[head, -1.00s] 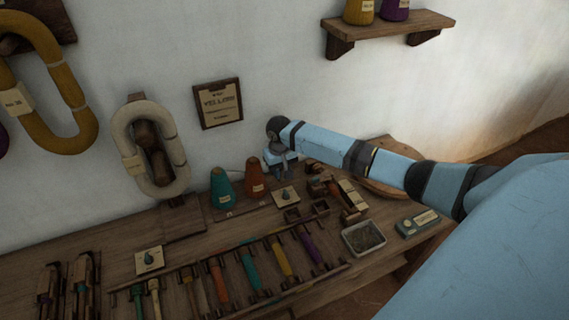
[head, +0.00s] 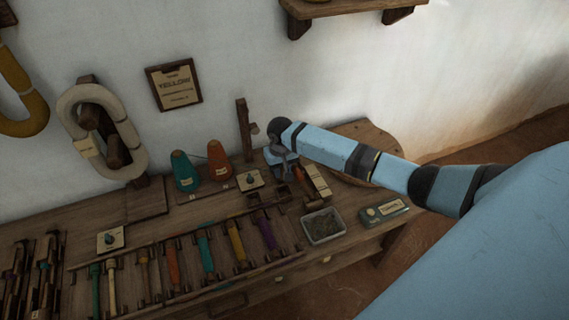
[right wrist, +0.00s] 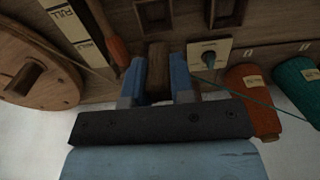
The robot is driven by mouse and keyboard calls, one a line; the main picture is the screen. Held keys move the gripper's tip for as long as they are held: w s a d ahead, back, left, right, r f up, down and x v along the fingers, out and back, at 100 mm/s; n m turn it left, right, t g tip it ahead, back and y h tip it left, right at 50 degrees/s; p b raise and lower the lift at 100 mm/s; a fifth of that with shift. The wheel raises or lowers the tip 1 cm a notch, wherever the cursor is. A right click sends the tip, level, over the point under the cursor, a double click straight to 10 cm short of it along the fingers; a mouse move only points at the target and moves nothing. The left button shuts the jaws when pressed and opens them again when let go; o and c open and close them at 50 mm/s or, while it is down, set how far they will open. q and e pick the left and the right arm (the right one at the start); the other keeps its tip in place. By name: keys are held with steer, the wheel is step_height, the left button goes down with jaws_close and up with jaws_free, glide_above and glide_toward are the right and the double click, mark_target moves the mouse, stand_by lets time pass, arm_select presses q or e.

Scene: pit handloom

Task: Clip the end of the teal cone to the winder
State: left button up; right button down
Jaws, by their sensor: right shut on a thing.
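The teal cone (head: 185,171) stands on the bench beside the orange cone (head: 218,160). The teal cone (right wrist: 300,88) is also at the right edge of the right wrist view. A thin teal yarn (right wrist: 255,96) runs from it to my right gripper (right wrist: 158,75). A brown wooden piece (right wrist: 158,72) fills the gap between the blue fingers, with the yarn meeting the finger beside it. In the head view my right gripper (head: 283,164) is low over the bench, right of the cones. Which wooden part is the winder is unclear. My left gripper is not in view.
A wooden post (head: 245,130) stands behind the cones. A metal tray (head: 323,226), a small teal box (head: 384,210) and a rack of coloured bobbins (head: 205,252) occupy the bench front.

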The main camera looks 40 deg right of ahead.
steer(key=shift+s+d+f, duration=0.1)
steer(key=shift+s+d, duration=0.1)
steer(key=shift+s, duration=0.05)
steer(key=shift+f, duration=0.1)
step_height(320, 180, down, 2)
steer(key=b, duration=0.2)
steer(key=shift+f+b, duration=0.1)
steer(key=shift+b, duration=0.3)
step_height(320, 180, down, 3)
steer(key=b, duration=0.4)
steer(key=shift+f, duration=0.2)
steer(key=shift+f+p, duration=0.3)
steer(key=shift+f, duration=1.1)
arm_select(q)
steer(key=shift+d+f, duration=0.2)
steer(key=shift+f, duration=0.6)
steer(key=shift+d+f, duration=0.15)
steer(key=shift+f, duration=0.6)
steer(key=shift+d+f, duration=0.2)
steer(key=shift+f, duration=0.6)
